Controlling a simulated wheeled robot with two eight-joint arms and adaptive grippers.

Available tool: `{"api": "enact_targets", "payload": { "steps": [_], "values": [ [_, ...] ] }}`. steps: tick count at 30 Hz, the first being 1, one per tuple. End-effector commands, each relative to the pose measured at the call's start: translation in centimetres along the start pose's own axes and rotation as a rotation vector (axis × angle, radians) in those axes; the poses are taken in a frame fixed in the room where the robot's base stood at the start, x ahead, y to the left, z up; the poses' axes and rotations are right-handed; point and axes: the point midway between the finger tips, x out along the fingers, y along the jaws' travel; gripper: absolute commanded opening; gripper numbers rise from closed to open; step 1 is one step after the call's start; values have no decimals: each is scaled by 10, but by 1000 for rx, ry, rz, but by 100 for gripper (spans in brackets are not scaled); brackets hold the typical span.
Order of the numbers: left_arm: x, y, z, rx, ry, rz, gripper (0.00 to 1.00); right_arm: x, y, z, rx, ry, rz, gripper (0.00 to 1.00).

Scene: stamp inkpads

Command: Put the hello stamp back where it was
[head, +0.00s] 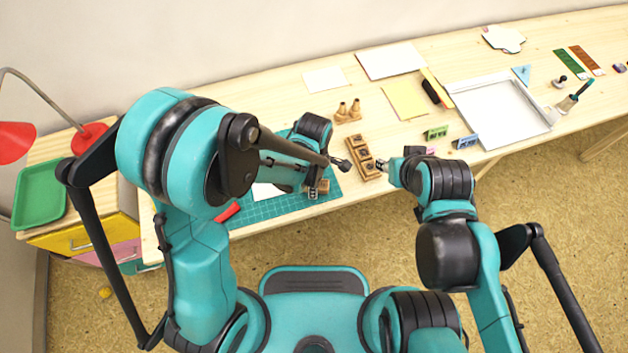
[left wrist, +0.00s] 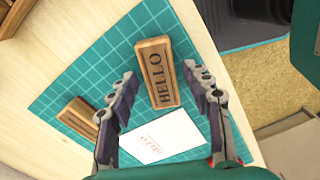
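In the head view the stamp (head: 323,186) shows at the mat's right part, partly hidden by my gripper. My left gripper (left wrist: 163,90) is open, with its fingers on either side of the stamp and gaps to both.
Another wooden block (left wrist: 78,118) lies at the left in the wrist view. Wooden pegs (head: 347,111), a yellow sheet (head: 405,101), a green block (head: 435,132), a blue block (head: 465,142) and a white tray (head: 498,108) are on the table. The table's front edge is close to both grippers.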

Motion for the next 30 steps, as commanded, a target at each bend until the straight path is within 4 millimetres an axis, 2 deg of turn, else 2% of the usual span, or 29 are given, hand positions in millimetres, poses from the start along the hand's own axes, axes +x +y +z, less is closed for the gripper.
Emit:
{"api": "enact_targets", "payload": {
  "steps": [7, 11, 24, 30],
  "values": [
    [-1, 0, 0, 0, 0, 0, 51, 0, 0, 0, 0, 0, 0, 40],
    [-8, 0, 0, 0, 0, 0, 51, -6, 0, -4, 0, 0, 0, 40],
    [-100, 0, 0, 0, 0, 0, 51, -36, 0, -26, 0, 0, 0, 40],
    [-121, 0, 0, 0, 0, 0, 51, -42, 0, -30, 0, 0, 0, 40]
  ]
}}
